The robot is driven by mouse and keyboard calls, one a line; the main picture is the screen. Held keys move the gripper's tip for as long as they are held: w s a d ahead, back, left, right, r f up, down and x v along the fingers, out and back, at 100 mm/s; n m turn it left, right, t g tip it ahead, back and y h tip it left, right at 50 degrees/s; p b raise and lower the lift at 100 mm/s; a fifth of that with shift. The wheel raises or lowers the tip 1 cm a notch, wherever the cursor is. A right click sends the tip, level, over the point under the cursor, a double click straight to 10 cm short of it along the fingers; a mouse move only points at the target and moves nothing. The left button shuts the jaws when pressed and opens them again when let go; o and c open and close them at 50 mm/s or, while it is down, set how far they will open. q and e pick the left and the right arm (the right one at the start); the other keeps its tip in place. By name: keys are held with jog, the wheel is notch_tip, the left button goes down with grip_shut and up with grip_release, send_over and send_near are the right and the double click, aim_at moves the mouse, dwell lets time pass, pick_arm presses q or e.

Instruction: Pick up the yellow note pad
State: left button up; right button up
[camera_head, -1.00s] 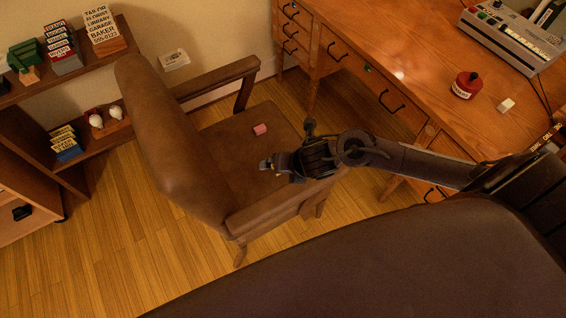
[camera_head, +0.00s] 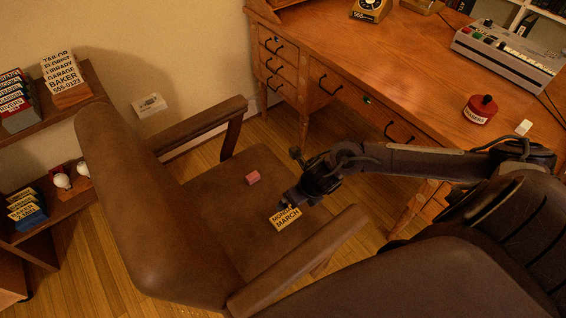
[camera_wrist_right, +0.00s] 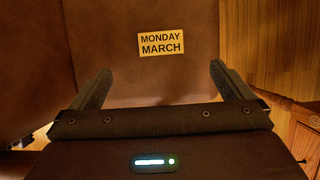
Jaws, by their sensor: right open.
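The yellow note pad (camera_head: 286,218), printed "MONDAY MARCH", lies on the seat of the brown leather chair (camera_head: 215,205). In the right wrist view the yellow note pad (camera_wrist_right: 161,43) lies flat on the brown seat, ahead of and between the open fingers, apart from them. My right gripper (camera_head: 285,200) reaches in from the right over the seat, beside the pad, and partly hides its upper edge. In the right wrist view my right gripper (camera_wrist_right: 160,85) is open with nothing between its fingers. My left gripper is not in view.
A small pink block (camera_head: 253,178) lies on the seat near the pad. The chair's near armrest (camera_head: 300,260) and far armrest (camera_head: 200,125) flank the seat. Shelves stand at left.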

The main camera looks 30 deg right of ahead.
notch_tip(320, 180, down, 7)
jog(key=b, duration=0.6)
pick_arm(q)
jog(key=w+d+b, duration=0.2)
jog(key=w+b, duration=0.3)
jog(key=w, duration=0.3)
pick_arm(e)
send_near(288, 218)
jog(key=shift+a+f, duration=0.1)
jog(key=shift+f, duration=0.55)
jog(key=b+x, duration=0.1)
jog(key=x, duration=0.5)
jog(key=shift+w, duration=0.2)
jog(key=shift+w+f, duration=0.15)
jog(key=shift+f, duration=0.2)
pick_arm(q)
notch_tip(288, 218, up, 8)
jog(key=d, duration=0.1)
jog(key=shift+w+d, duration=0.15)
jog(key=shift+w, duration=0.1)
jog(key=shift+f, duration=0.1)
pick_arm(e)
jog(key=shift+c, duration=0.3)
jog(key=c, duration=0.6)
jog(key=shift+r, duration=0.2)
